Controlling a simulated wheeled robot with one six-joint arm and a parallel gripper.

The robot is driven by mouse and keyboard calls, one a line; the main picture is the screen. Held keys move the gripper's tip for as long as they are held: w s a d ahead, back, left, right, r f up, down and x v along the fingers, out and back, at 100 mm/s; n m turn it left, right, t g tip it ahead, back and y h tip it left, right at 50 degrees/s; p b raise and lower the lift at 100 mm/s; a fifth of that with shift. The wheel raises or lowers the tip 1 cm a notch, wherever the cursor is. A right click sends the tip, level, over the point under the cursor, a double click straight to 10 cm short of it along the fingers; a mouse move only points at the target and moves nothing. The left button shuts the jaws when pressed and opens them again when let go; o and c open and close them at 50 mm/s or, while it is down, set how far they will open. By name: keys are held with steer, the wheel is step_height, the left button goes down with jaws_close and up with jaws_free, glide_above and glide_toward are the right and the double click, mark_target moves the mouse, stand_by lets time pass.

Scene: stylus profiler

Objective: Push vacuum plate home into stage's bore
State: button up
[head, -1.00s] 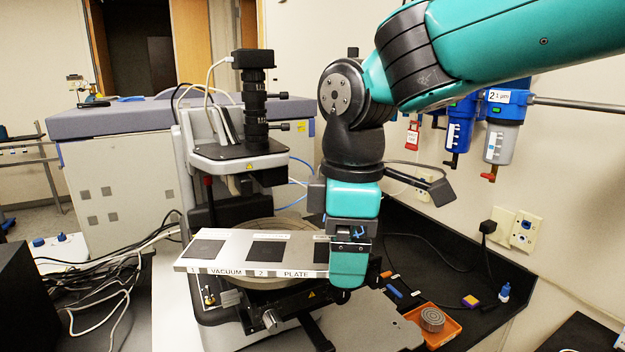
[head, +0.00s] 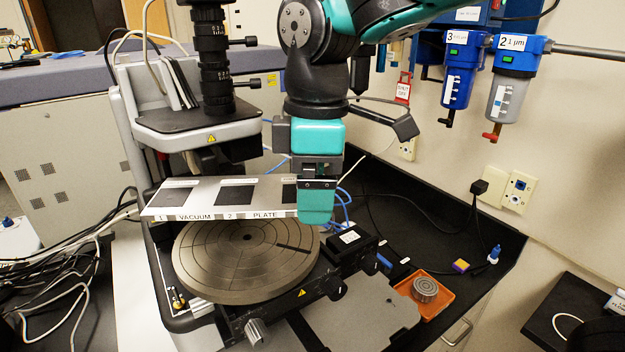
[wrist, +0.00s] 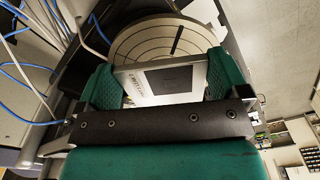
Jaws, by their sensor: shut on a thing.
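The vacuum plate (head: 209,199) is a long, thin, pale plate with dark squares on top and "VACUUM PLATE" lettering on its front edge. My gripper (head: 317,205) is shut on its right end. In the wrist view the plate (wrist: 194,72) lies between the two green fingers of my gripper (wrist: 163,82). The stage (head: 245,268) is a round grey disc with ring grooves and a dark radial slot; it also shows in the wrist view (wrist: 150,36). In the head view the plate appears above and behind the disc, apart from it.
The microscope column (head: 215,65) and its head (head: 195,125) stand close behind the plate. An orange tray (head: 433,310) holding a grey round piece (head: 425,289) lies at right. A black box (head: 350,240) sits beside the stage. Cables lie at left.

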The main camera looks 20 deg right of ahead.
mark_target(315, 239)
steer(key=shift+d, duration=0.15)
steer(key=shift+s+f, duration=0.1)
steer(key=shift+f, duration=0.1)
steer(key=shift+f+b, duration=1.9)
steer(key=shift+f, duration=0.4)
steer(key=shift+f, duration=0.25)
steer(key=shift+f+b, duration=0.5)
steer(key=shift+f, duration=0.25)
steer(key=shift+r, duration=0.1)
steer(key=shift+r+p, duration=0.8)
steer(key=shift+r, duration=0.1)
